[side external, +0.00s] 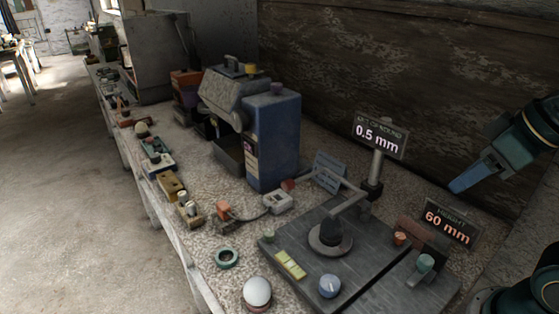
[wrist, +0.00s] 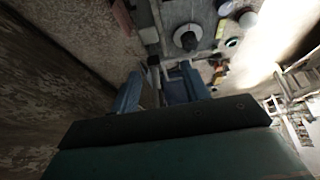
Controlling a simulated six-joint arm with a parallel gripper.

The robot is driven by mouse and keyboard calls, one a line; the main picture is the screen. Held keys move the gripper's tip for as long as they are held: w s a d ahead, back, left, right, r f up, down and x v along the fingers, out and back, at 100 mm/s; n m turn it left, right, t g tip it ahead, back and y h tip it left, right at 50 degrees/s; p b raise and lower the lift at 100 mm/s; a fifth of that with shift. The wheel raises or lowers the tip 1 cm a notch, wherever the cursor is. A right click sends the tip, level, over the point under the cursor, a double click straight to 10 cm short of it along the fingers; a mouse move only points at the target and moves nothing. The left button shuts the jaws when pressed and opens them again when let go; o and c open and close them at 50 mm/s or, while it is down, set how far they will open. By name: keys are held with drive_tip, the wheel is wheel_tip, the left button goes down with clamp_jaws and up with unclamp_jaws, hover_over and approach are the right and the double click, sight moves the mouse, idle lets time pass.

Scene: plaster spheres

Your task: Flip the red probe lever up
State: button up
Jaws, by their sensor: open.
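A flat dark grey plate (side external: 375,262) carries a round turntable (side external: 318,240) with a black cone-like piece (side external: 331,232) on it. A post (side external: 376,170) behind it holds a thin grey probe arm (side external: 350,203) that reaches over the cone. Small red parts show at a block (side external: 288,185) by the grey box and at a switch-like piece (side external: 223,210) on the left; I cannot tell which is the probe lever. My gripper (side external: 457,186) is in the air right of the post, apart from everything. In the wrist view my gripper (wrist: 162,82) has its blue fingers spread, nothing clearly between them.
A display reading 0.5 mm (side external: 380,137) tops the post, and another reading 60 mm (side external: 449,222) stands near the right. A blue machine (side external: 272,140) is behind. A white sphere (side external: 257,291) sits at the front edge. Several small items line the bench's left edge.

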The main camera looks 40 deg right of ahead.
drive_tip(key=shift+r, duration=0.3)
drive_tip(key=c, duration=0.7)
drive_tip(key=shift+r, duration=0.4)
clamp_jaws()
drive_tip(key=w+a+r+n, duration=0.1)
drive_tip(key=w+r+n, duration=0.4)
drive_tip(key=n, duration=0.3)
drive_tip(key=w+a+n+t, duration=0.1)
drive_tip(key=w+a+n, duration=0.2)
drive_tip(key=w+n, duration=0.45)
drive_tip(key=w+a+f+n+t, duration=0.1)
drive_tip(key=w+a+n, duration=0.3)
drive_tip(key=n, duration=0.7)
drive_tip(key=w+a+n+t, duration=0.1)
drive_tip(key=w+a+n, duration=0.2)
drive_tip(key=w+n, duration=0.45)
wheel_tip(320, 180, down, 16)
drive_tip(key=s+n, duration=0.1)
drive_tip(key=shift+s+a+n, duration=0.2)
drive_tip(key=shift+n, duration=0.2)
